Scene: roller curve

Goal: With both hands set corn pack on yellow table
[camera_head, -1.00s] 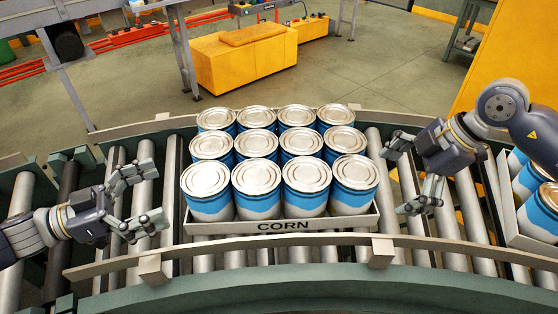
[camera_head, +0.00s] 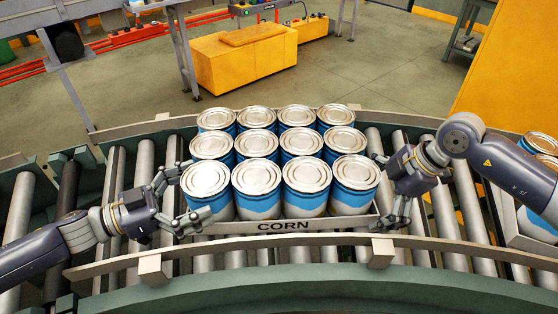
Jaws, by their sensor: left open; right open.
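The corn pack is a shallow grey tray (camera_head: 325,224) marked CORN, holding several blue and white cans (camera_head: 307,186) with silver lids. It rests on the curved roller conveyor. My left gripper (camera_head: 187,200) is open at the left side of the pack, its fingertips close to the front left can and tray edge. My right gripper (camera_head: 385,190) is open at the right side, its fingers close to the tray's right end. I cannot tell whether either touches the pack. A yellow table is not clearly identifiable; a large yellow surface (camera_head: 510,75) stands at the upper right.
The conveyor's front rail (camera_head: 220,248) runs before the pack, with a back rail behind it. Another tray of cans (camera_head: 540,225) sits at the right edge, partly behind my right arm. A yellow box (camera_head: 245,62) stands on the floor beyond.

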